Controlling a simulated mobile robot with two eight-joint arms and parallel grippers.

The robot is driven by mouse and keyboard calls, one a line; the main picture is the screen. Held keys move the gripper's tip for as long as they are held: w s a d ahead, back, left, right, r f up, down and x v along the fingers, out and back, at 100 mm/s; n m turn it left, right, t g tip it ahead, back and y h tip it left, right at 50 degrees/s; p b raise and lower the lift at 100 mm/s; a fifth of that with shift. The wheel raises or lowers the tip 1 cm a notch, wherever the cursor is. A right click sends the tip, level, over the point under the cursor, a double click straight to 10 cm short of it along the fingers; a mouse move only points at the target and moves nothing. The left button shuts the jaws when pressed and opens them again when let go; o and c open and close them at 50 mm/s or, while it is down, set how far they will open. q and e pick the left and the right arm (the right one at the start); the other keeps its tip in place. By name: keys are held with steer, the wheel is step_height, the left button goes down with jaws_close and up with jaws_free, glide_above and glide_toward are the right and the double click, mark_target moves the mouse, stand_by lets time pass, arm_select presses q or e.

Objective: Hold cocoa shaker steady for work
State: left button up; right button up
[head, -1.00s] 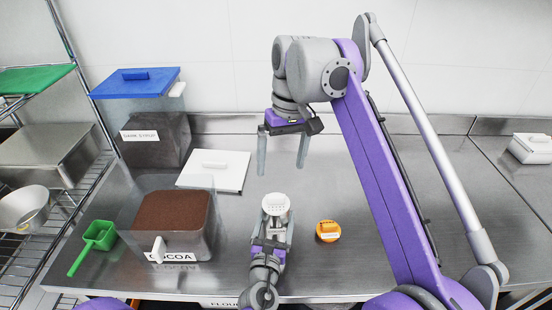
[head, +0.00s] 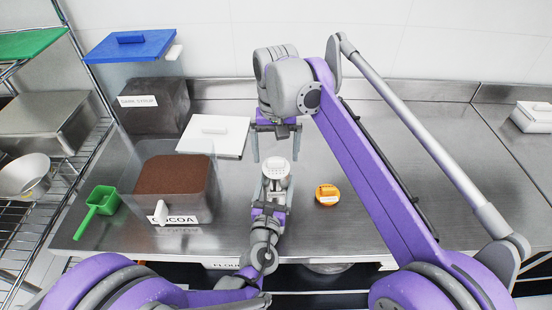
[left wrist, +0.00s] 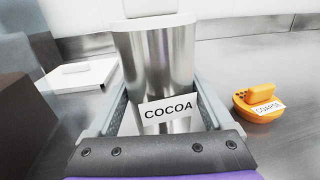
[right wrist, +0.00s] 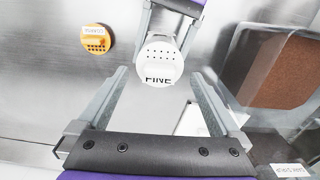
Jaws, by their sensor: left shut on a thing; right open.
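The cocoa shaker is a steel cylinder with a white perforated lid (head: 276,168). In the left wrist view the shaker's body (left wrist: 155,60) stands upright with a COCOA label, between the fingers of my left gripper (left wrist: 160,108), which is shut on it. In the right wrist view the white lid (right wrist: 159,60) is marked FINE. My right gripper (head: 275,146) is open and empty, pointing down over the shaker. In the right wrist view its fingers (right wrist: 155,98) stand wide apart, with the lid showing between and beyond their tips.
An orange lid marked COARSE (head: 327,194) lies right of the shaker. A clear COCOA bin (head: 205,200) stands to the left, with a green scoop (head: 100,204) beside it. A white lid (head: 214,134) and a DARK SYRUP bin (head: 155,105) are behind. The counter on the right is mostly clear.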

mark_target(276, 166)
steer(key=shift+f, duration=1.45)
steer(key=shift+r, duration=0.1)
steer(key=c, duration=1.3)
